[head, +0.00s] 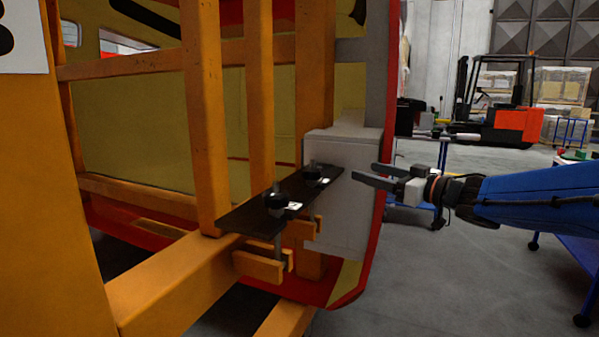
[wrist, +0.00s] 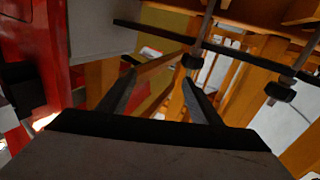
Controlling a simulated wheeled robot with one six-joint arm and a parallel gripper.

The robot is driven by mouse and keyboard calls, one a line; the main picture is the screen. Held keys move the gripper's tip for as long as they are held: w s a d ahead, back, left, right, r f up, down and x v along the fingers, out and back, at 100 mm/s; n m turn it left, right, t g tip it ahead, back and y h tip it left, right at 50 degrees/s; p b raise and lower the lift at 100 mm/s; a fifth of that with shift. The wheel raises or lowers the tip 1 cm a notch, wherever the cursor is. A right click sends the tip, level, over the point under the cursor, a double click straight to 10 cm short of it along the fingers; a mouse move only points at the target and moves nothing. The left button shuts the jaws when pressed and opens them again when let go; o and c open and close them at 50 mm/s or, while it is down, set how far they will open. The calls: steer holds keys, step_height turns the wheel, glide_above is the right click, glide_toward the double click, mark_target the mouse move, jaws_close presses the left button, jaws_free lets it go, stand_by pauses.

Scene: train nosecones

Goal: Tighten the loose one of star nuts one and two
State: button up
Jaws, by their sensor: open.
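Two black star nuts sit on threaded rods through a dark plate (head: 245,212) on the orange frame. The nearer star nut (head: 277,200) and the farther star nut (head: 312,172) each have a small white label beside them, too small to read. Which is loose I cannot tell. In the wrist view two dark knobs on rods, (wrist: 193,61) and (wrist: 280,92), appear beyond and to the right of the fingers. My gripper (head: 364,172) is open and empty, to the right of the farther nut and apart from it. Its two fingers also show in the wrist view (wrist: 158,78).
A grey box-like panel (head: 345,150) stands behind the plate, close to my fingers. Orange uprights (head: 260,100) rise to the left. A blue cart (head: 412,190) and a forklift (head: 510,115) are farther back. Grey floor (head: 430,280) is clear below my arm.

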steer(key=s+a+f+n+g+y, duration=0.1)
steer(key=s+a+n+g+y, duration=0.1)
steer(key=a+g, duration=0.15)
steer(key=g, duration=0.1)
glide_toward(299, 183)
steer(key=shift+y, duration=0.4)
steer(key=w+a+r, duration=0.1)
steer(key=a, duration=0.2)
steer(key=w+a+r, duration=0.1)
steer(key=w+a, duration=0.1)
steer(key=a, duration=0.1)
steer(key=w+a+r, duration=0.1)
steer(key=a, duration=0.1)
steer(key=shift+w+a, duration=0.2)
steer(key=shift+a, duration=0.2)
steer(key=c, duration=1)
